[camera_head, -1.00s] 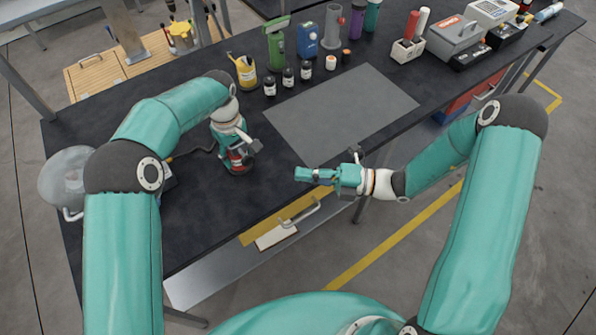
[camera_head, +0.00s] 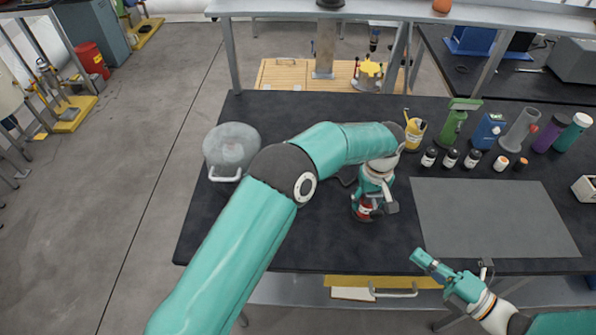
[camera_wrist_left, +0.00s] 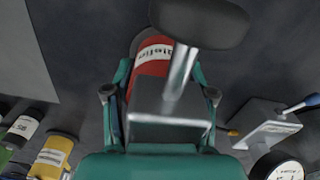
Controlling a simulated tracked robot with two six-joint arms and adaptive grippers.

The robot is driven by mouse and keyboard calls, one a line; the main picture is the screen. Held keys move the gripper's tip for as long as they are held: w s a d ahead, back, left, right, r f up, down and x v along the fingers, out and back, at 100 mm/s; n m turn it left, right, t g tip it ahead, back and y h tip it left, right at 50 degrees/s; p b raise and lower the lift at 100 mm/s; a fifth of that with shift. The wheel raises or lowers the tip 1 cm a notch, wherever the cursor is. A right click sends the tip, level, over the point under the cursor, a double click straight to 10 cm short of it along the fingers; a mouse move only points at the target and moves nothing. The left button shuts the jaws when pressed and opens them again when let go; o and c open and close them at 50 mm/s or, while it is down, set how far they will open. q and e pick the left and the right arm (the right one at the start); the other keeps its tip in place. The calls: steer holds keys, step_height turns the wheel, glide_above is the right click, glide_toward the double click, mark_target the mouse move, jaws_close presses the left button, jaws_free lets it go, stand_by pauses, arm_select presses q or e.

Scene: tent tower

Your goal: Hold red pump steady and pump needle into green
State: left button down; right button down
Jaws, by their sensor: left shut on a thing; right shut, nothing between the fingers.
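The red pump (camera_head: 363,212) stands on the dark bench left of the grey mat, mostly covered by my left gripper. My left gripper (camera_head: 370,196) reaches down from above and is shut on it. My right gripper (camera_head: 422,260) is shut and empty by the bench's front edge.
A clear domed vessel (camera_head: 231,148) stands at the bench's left. The grey mat (camera_head: 490,218) is bare.

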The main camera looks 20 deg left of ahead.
steer(key=s, duration=0.1)
steer(key=s+d, duration=0.1)
steer(key=shift+s+d, duration=0.25)
steer(key=shift+s, duration=0.1)
glide_toward(373, 218)
steer(key=a, duration=0.4)
steer(key=shift+s+a+r, duration=0.1)
steer(key=shift+s+a, duration=0.3)
steer(key=shift+w+a, duration=0.15)
steer(key=shift+w, duration=0.45)
steer(key=shift+w+a, duration=0.15)
steer(key=shift+w, duration=0.4)
steer(key=shift+w+a, duration=0.2)
steer(key=shift+w, duration=0.4)
